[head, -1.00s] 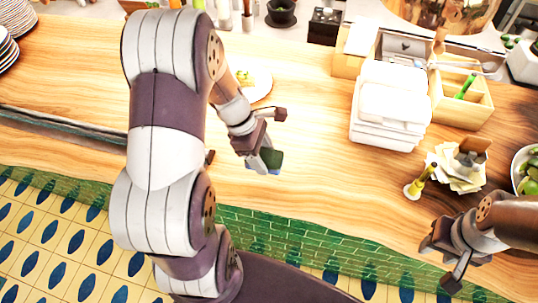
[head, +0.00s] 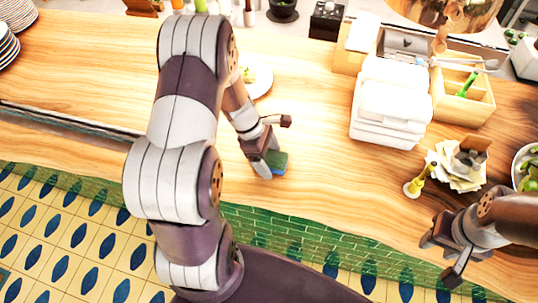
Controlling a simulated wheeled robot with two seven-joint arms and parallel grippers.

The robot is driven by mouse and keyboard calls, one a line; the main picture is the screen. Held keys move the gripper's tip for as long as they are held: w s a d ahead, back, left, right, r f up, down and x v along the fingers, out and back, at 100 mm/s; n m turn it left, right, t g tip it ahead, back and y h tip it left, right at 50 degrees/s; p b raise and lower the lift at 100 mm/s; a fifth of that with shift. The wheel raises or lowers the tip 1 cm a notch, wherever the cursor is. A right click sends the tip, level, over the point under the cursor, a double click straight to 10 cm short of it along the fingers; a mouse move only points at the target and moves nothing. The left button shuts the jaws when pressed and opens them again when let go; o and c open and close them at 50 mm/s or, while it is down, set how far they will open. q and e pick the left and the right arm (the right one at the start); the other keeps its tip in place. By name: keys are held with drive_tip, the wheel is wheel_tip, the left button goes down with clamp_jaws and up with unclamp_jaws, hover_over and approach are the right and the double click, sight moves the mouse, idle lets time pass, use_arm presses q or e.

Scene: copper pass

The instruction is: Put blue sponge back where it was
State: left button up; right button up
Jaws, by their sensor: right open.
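The blue sponge (head: 278,162) has a dark green top and a blue side, and shows over the wooden counter (head: 330,185) near its front edge. My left gripper (head: 274,145) is at it, with its jaws spread apart. The lower finger is right beside the sponge and hides its left part; the upper finger is clear of it. I cannot tell whether the lower finger touches the sponge. My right gripper (head: 440,258) is open and empty at the counter's front edge on the right.
White stacked containers (head: 385,115) and a wooden divided box (head: 465,98) stand right of centre. A plate (head: 260,82) lies behind my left arm. A yellow-green bottle (head: 415,186), papers (head: 452,180) and a bowl (head: 520,165) are at the right. The counter between sponge and containers is clear.

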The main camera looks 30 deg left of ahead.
use_arm(q)
drive_tip(key=shift+r, duration=0.2)
drive_tip(key=b+v, duration=0.1)
drive_tip(key=v, duration=1)
drive_tip(key=s+d+f+m+y+b, duration=0.1)
drive_tip(key=s+d+m, duration=0.3)
drive_tip(key=m, duration=0.6)
drive_tip(key=s+d+f+m+y+b, duration=0.2)
drive_tip(key=d+m, duration=0.4)
drive_tip(key=m, duration=0.5)
drive_tip(key=shift+s+f+y, duration=0.2)
drive_tip(key=shift+s+y, duration=0.5)
drive_tip(key=shift+s, duration=0.3)
drive_tip(key=shift+a, duration=0.1)
